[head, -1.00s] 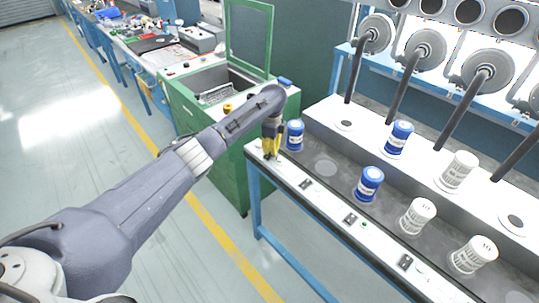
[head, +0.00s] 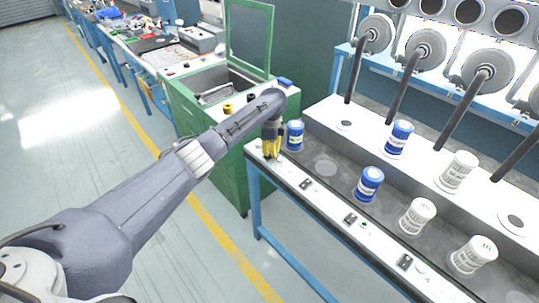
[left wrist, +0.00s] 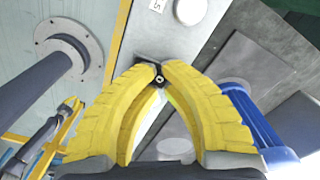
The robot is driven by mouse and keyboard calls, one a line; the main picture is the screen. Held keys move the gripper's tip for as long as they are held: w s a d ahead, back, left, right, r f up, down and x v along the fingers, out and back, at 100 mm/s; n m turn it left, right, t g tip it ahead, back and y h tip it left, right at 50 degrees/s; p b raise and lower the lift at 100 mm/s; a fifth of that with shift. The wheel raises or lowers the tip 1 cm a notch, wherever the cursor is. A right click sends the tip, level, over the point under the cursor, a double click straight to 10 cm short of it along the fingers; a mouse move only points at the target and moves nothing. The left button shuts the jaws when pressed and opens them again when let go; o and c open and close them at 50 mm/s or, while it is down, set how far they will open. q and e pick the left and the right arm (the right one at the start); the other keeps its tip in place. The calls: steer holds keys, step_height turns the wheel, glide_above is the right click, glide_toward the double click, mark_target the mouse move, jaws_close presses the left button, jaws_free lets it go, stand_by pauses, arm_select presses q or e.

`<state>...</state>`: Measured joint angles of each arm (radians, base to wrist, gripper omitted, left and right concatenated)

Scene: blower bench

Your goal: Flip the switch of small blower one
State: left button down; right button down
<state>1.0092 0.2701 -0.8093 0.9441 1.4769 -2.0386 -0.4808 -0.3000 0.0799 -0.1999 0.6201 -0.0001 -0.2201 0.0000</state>
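My left gripper (head: 272,152) is at the near left end of the bench's white front panel (head: 327,203), just over or touching it. Its yellow fingers (left wrist: 160,72) come together at the tips in the left wrist view. A small black part (left wrist: 149,57) shows at the fingertips; it looks like the panel's end switch, mostly hidden by them. Whether the tips touch it I cannot tell. Other black switches (head: 305,184) sit further right along the panel. My right gripper is not in view.
A blue-and-white container (head: 295,135) stands just beside my left gripper. More blue containers (head: 369,183) and white containers (head: 417,215) stand to the right. Grey pipes (head: 403,87) rise behind. A green cabinet (head: 215,95) stands left of the bench.

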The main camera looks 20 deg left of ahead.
arm_select(q)
steer(key=shift+f, duration=0.15)
steer(key=shift+r, duration=3.5)
